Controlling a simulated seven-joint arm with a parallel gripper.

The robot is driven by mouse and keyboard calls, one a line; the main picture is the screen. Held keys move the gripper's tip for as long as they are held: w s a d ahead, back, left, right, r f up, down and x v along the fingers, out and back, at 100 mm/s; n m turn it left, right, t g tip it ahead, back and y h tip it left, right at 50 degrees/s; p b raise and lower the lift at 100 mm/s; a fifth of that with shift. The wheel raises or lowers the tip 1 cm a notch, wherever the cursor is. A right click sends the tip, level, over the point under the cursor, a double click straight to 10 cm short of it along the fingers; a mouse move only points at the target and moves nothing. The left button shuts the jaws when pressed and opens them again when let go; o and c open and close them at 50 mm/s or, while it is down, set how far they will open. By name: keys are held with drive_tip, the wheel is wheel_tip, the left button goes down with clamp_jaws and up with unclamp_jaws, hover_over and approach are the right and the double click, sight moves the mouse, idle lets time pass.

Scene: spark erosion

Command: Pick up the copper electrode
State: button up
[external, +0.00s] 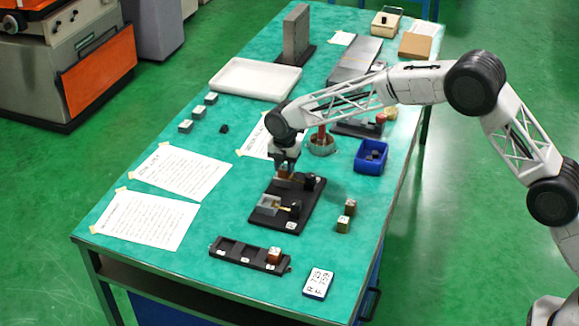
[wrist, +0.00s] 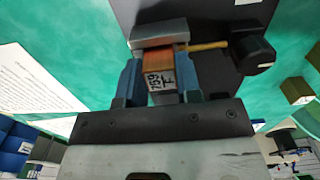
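My gripper (external: 285,172) is over the far end of a black fixture (external: 301,215). In the wrist view its blue fingers (wrist: 160,80) stand on both sides of a copper electrode (wrist: 160,57) and appear to touch it. The electrode carries a white label that seems to read 759 F. It sits at a grey clamp block (wrist: 158,32) with a brass screw (wrist: 207,45) and black knob (wrist: 253,52). Whether it is clear of the clamp, I cannot tell. Another copper-coloured block (external: 274,255) sits in the right slot of a black rack (external: 240,256).
The fixture's nearer clamp (external: 269,204) appears empty. Two small brownish blocks (external: 346,214) stand right of the fixture, with a blue bin (external: 371,155) behind them. A label card (external: 318,283) lies in front. Paper sheets (external: 147,219) cover the left; a white tray (external: 255,79) is farther back.

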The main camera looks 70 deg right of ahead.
sight(285, 166)
clamp_jaws()
drive_tip(key=shift+r, duration=0.15)
drive_tip(key=shift+r, duration=1.75)
drive_tip(key=s+a, duration=0.1)
drive_tip(key=s, duration=0.6)
drive_tip(key=s+a+r, duration=0.1)
drive_tip(key=s+a, duration=0.1)
drive_tip(key=s, duration=0.6)
drive_tip(key=shift+s+a, duration=0.3)
drive_tip(key=shift+r, duration=0.1)
drive_tip(key=shift+r, duration=0.1)
